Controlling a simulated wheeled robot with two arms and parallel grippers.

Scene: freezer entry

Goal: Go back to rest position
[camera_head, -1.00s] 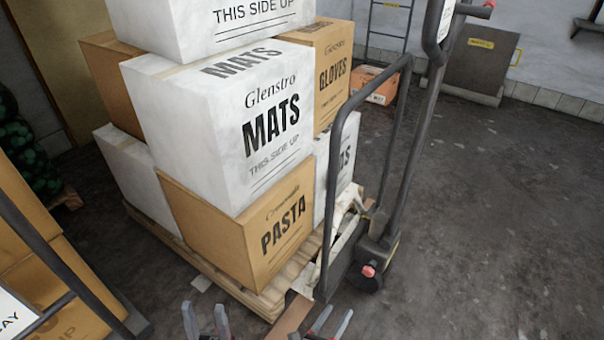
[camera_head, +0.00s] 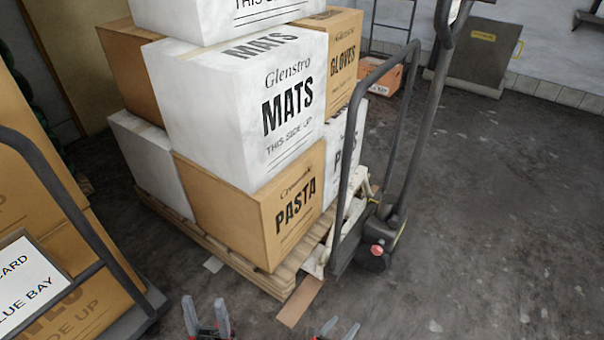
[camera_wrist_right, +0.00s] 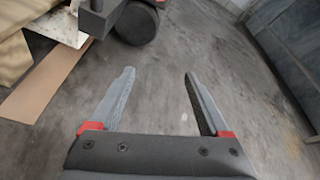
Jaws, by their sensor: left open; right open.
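My left gripper (camera_head: 206,316) is at the bottom of the head view, its two grey fingers apart with nothing between them. My right gripper (camera_head: 338,328) is to its right at the bottom edge, partly cut off. In the right wrist view the right gripper (camera_wrist_right: 158,95) has its fingers spread, with bare floor between them. Both grippers are in front of the loaded pallet and touch nothing that I can see.
A wooden pallet (camera_head: 232,266) carries stacked boxes, with a MATS box (camera_head: 215,110) above a PASTA box (camera_head: 230,208). A pallet jack (camera_head: 375,235) stands at its right. A cart (camera_head: 60,185) with boxes is at left. The floor at right is open.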

